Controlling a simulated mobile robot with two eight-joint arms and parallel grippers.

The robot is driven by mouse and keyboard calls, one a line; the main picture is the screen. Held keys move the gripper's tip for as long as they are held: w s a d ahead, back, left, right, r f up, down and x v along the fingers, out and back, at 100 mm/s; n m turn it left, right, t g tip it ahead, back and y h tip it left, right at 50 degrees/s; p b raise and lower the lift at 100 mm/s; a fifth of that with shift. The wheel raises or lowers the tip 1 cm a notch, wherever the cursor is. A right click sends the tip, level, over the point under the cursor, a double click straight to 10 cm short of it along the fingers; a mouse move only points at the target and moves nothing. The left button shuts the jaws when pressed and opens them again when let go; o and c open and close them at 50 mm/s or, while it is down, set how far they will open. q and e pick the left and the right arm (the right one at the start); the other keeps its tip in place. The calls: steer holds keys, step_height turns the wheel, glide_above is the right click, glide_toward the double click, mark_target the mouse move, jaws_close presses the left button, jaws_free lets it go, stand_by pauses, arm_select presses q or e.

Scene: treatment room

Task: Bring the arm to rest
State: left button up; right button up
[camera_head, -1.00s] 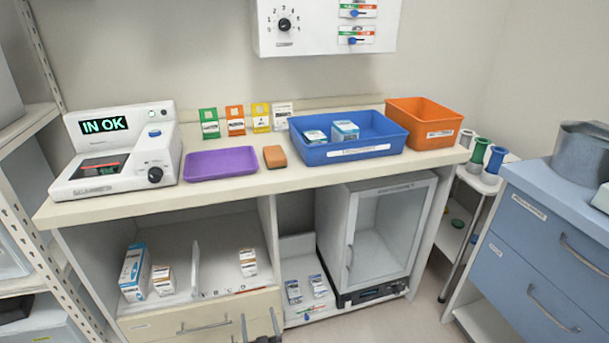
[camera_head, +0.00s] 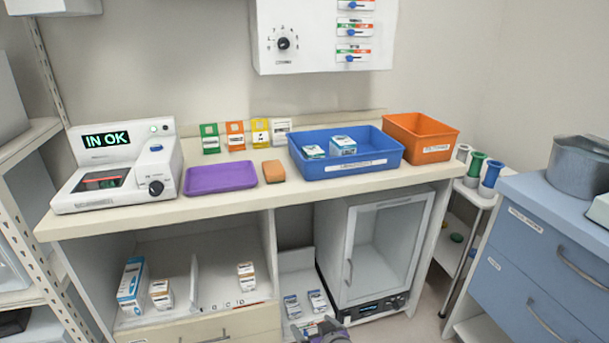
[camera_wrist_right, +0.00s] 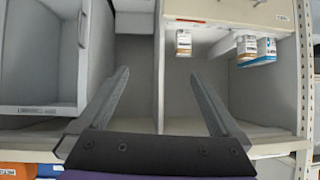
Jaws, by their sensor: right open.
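My right gripper (camera_head: 320,332) shows at the bottom edge of the head view, in front of the lower compartment of the counter. In the right wrist view my right gripper (camera_wrist_right: 158,76) has its two fingers wide apart with nothing between them. That view is upside down and looks toward the open shelves under the counter. The right gripper touches nothing that I can see. My left gripper is not in view.
The counter (camera_head: 235,205) holds a scanner reading "IN OK" (camera_head: 118,165), a purple tray (camera_head: 221,178), a blue bin (camera_head: 350,165) and an orange bin (camera_head: 420,137). Below are small boxes and a glass-door cabinet (camera_head: 375,250). A blue drawer unit (camera_head: 540,265) stands right.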

steer(key=s+d+m+g+h, duration=0.15)
steer(key=s+d, duration=0.35)
steer(key=s, duration=0.5)
steer(key=s+d+m+g+h, duration=0.1)
steer(key=s+d+g, duration=0.3)
steer(key=s, duration=0.5)
steer(key=s+d+m+g+h, duration=0.1)
steer(key=s+d+h, duration=0.1)
steer(key=s+d, duration=0.6)
arm_select(q)
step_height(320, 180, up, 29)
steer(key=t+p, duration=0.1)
steer(key=p, duration=2.5)
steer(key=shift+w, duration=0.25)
arm_select(e)
step_height(320, 180, up, 28)
steer(key=s+a+t, duration=0.1)
steer(key=s, duration=0.1)
steer(key=shift+a, duration=0.25)
steer(key=shift+s+t, duration=0.1)
steer(key=shift+t, duration=0.15)
